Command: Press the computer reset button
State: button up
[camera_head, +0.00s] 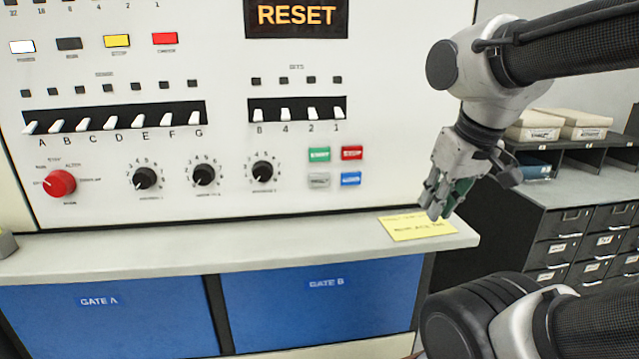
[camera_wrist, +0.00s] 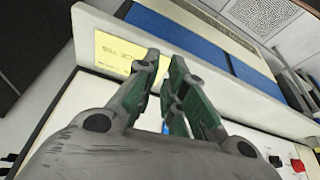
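Four small push buttons sit low on the right of the white console panel: green (camera_head: 319,154), red (camera_head: 352,153), grey-white (camera_head: 319,180) and blue (camera_head: 350,179). Their labels are too small to read surely. A dark display (camera_head: 297,17) above shows RESET in orange letters. My gripper (camera_head: 438,207) hangs to the right of the buttons, above the right end of the console ledge, apart from the panel. In the wrist view its two green-padded fingers (camera_wrist: 166,60) are close together with a narrow gap and nothing held between them.
A yellow note (camera_head: 418,226) lies on the console ledge (camera_head: 230,250) below my gripper and shows in the wrist view (camera_wrist: 118,55). Knobs (camera_head: 203,175) and a red dial (camera_head: 59,184) are left of the buttons. Dark card drawers (camera_head: 590,245) stand at right.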

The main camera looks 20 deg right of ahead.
aim_at(316, 181)
jog(key=k+j+u, duration=0.1)
jog(key=k+j, duration=0.25)
jog(key=k+j+u, duration=0.1)
jog(key=k+j, duration=0.2)
jog(key=j, duration=0.15)
